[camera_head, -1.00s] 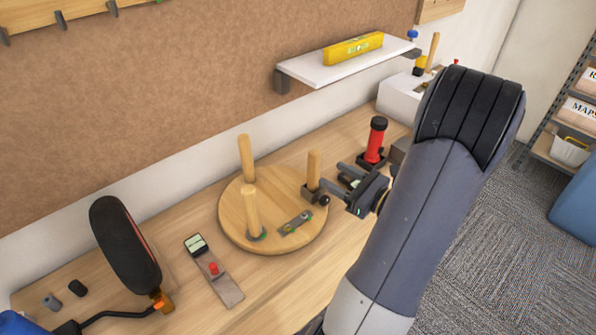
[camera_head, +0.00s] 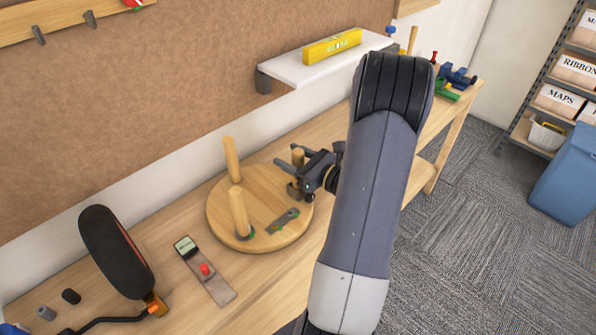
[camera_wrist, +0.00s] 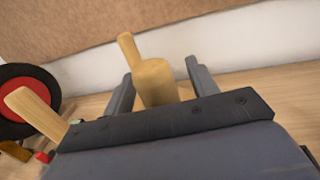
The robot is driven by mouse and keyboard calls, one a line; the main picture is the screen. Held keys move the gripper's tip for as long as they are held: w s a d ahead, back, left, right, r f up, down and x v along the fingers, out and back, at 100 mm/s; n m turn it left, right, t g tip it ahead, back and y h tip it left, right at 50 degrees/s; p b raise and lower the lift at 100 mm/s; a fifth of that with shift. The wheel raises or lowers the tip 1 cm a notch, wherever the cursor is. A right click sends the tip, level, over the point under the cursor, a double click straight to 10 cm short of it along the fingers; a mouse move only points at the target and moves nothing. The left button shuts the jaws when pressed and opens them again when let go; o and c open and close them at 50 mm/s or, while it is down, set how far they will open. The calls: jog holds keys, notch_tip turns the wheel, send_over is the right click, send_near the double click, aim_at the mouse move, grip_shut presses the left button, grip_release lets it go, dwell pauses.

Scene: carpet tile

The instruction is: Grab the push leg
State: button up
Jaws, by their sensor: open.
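A round wooden seat (camera_head: 220,212) lies upside down on the bench with several wooden legs standing up from it. The right leg (camera_head: 298,158) is beside my gripper (camera_head: 294,165), which reaches in from the right. In the wrist view this leg (camera_wrist: 157,84) stands between the two spread fingers of my gripper (camera_wrist: 162,86), with a gap on both sides. My gripper is open. The back leg (camera_head: 231,158) and front leg (camera_head: 239,212) stand apart from the fingers. The right leg's lower part is partly hidden.
A small metal plate (camera_head: 284,221) lies on the seat. A level-like strip with a red knob (camera_head: 206,271) and a black-and-red wheel-shaped thing (camera_head: 113,250) are to the left. A white shelf with a yellow level (camera_head: 332,46) hangs above.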

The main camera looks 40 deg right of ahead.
jog(key=shift+c, duration=0.5)
jog(key=c, duration=1)
jog(key=shift+r, duration=0.2)
